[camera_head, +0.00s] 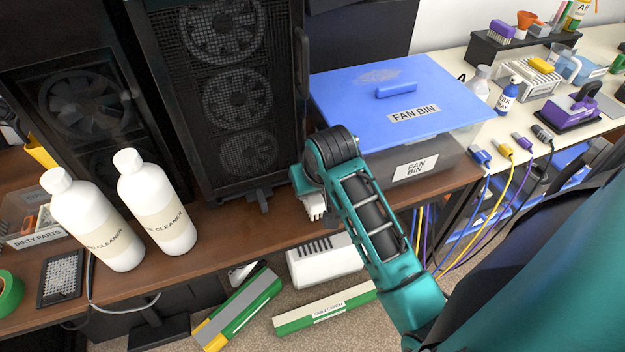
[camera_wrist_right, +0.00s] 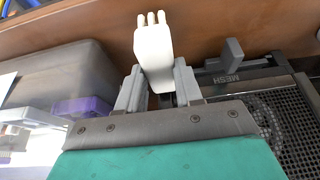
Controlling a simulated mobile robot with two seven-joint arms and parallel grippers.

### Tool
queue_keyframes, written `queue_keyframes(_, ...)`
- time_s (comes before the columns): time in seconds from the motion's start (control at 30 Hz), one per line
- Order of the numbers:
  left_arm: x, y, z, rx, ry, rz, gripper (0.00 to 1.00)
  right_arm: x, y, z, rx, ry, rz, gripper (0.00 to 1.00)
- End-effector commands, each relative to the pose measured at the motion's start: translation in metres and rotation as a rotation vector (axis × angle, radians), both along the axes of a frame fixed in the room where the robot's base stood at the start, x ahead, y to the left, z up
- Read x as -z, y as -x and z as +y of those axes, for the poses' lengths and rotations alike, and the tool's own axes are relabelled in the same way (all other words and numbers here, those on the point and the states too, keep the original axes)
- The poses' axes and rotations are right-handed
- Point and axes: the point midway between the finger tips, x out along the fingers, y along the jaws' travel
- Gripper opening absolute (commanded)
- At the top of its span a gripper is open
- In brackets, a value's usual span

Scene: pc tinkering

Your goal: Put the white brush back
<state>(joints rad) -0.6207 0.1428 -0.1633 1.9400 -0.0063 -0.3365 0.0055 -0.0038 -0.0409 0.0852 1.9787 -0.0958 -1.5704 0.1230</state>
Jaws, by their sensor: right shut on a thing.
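My right gripper (camera_head: 305,183) is at the front edge of the desk, between the black computer tower and the fan bin. In the right wrist view the same gripper (camera_wrist_right: 158,86) is shut on the white brush (camera_wrist_right: 153,48), with one grey finger on each side of it. The brush's pronged end points away from the gripper, toward the brown desk (camera_wrist_right: 230,22). In the head view only a small part of the white brush (camera_head: 314,206) shows below the gripper; my arm hides the rest. My left gripper is not in view.
The blue-lidded fan bin (camera_head: 430,85) stands right of the black tower (camera_head: 222,80). Two white cleaner bottles (camera_head: 95,222) stand at the left. A dirty parts bin (camera_head: 28,232) and a dark mesh pad (camera_head: 60,278) are farther left. Cables hang at the right.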

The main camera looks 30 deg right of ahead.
Motion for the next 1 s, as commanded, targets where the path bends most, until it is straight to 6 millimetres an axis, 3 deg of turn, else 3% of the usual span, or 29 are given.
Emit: queue_keyframes(1.0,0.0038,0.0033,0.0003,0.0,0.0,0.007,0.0,0.0126,-0.0001,-0.0002,0.0,0.0,-0.001,0.0)
